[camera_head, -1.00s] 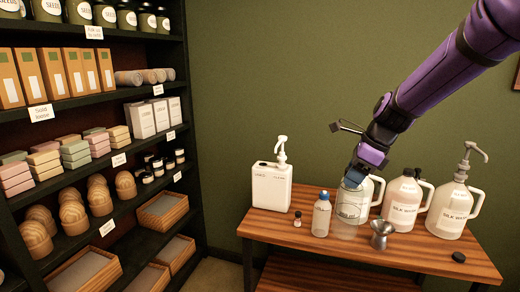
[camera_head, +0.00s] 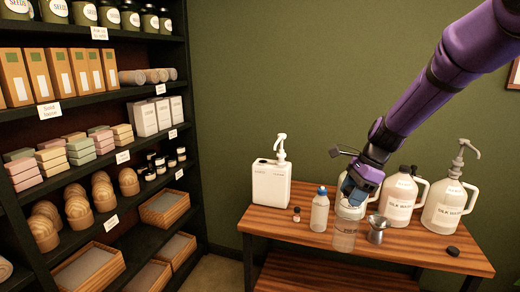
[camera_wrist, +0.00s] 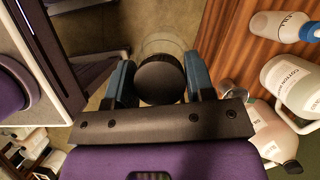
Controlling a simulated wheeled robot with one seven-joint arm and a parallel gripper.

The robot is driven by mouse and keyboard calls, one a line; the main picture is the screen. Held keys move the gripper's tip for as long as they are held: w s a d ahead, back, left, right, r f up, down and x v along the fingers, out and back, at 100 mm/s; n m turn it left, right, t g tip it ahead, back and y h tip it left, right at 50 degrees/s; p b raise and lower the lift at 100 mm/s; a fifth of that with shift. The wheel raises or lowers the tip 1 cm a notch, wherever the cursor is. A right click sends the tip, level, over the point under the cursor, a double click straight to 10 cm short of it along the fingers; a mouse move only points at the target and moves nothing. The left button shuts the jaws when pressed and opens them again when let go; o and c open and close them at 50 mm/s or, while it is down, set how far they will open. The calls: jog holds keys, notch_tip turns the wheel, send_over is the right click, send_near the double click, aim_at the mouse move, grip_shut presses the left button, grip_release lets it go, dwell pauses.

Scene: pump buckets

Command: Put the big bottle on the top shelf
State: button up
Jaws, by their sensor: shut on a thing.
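My gripper (camera_head: 349,193) is over the table's front part, pointing down. In the wrist view my gripper (camera_wrist: 158,80) has its blue fingers shut on the dark round cap (camera_wrist: 160,79) of a clear bottle. The clear bottle (camera_head: 344,237) hangs upright below the fingers in the head view, by the table's front edge. Its body shows only faintly in the wrist view, over the floor. A smaller bottle with a blue cap (camera_head: 320,212) stands to its left. The shelf rack (camera_head: 110,42) is at the left; its highest visible board bears green seed jars (camera_head: 130,17).
White jugs (camera_head: 397,205) (camera_head: 447,210) stand to the right, and another is partly hidden behind my gripper. A white pump container (camera_head: 271,186), a tiny vial (camera_head: 296,214), a metal measuring cup (camera_head: 377,230) and a black cap (camera_head: 452,251) are on the wooden table (camera_head: 410,250).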

aim_at(353, 226)
jog(key=d+f+n+g, duration=0.1)
jog(key=f+n, duration=0.2)
jog(key=f, duration=0.1)
jog(key=w+f+n+g+h, duration=0.1)
jog(key=f+n, duration=0.2)
jog(key=f, duration=0.1)
jog(key=d+f+n+g, duration=0.1)
jog(key=f+n, duration=0.2)
jog(key=f, duration=0.1)
jog(key=shift+w+d+f, duration=0.25)
jog(key=shift+w+d, duration=0.1)
jog(key=shift+w, duration=0.05)
notch_tip(353, 226, down, 12)
jog(key=d+n+g+h, duration=0.1)
jog(key=d+n+h, duration=0.2)
jog(key=n, duration=0.5)
jog(key=shift+s+r+n, duration=0.15)
jog(key=shift+s+n, duration=0.15)
jog(key=shift+s, duration=0.1)
